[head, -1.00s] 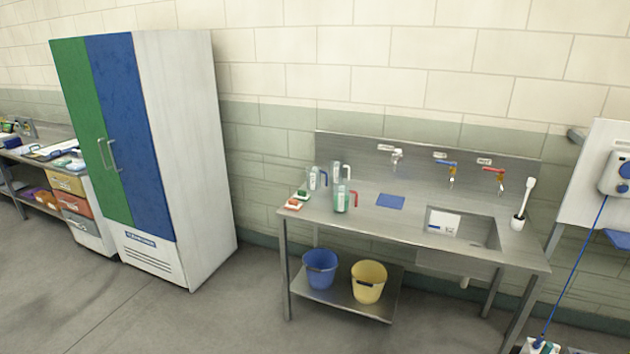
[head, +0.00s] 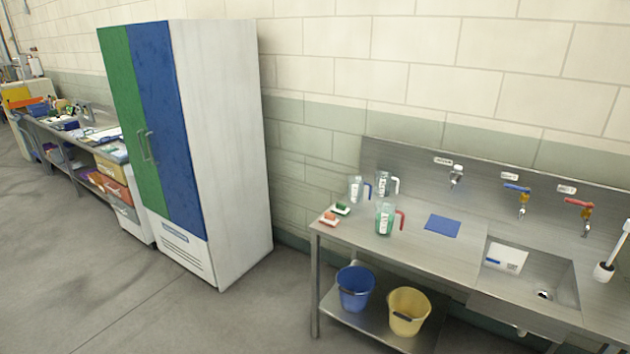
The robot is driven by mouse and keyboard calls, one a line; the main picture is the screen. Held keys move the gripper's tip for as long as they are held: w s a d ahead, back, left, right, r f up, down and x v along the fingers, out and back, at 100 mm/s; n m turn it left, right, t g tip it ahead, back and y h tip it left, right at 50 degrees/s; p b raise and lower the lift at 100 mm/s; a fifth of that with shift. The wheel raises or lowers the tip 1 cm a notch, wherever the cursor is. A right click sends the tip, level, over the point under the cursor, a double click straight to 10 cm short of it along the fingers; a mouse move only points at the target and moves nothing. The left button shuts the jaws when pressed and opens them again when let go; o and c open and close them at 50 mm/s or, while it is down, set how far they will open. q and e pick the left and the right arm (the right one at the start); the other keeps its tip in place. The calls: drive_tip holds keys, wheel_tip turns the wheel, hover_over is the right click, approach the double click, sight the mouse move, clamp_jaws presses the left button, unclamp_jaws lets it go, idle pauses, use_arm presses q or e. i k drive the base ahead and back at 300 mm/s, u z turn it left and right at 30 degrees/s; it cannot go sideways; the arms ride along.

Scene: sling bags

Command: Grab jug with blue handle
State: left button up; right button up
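The jug with the blue handle (head: 356,188) stands upright on the left part of the steel sink table (head: 335,212). It is clear, with its blue handle on its right side. A jug with a red handle (head: 385,218) and greenish contents stands in front and to its right. A third clear jug (head: 382,184) with a white handle stands behind, partly hidden by the red-handled one. Neither of my grippers shows in the head view.
Scrubbing brushes (head: 329,218) lie at the table's left end. A blue mat (head: 442,226) lies right of the jugs, before the sink (head: 543,291). A blue bucket (head: 355,288) and yellow bucket (head: 408,311) stand on the lower shelf. A tall cabinet (head: 232,150) stands left; open floor lies in front.

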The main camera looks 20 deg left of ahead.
sight(356, 184)
drive_tip(key=u, duration=0.65)
drive_tip(key=i, duration=2.4)
drive_tip(key=u, duration=0.25)
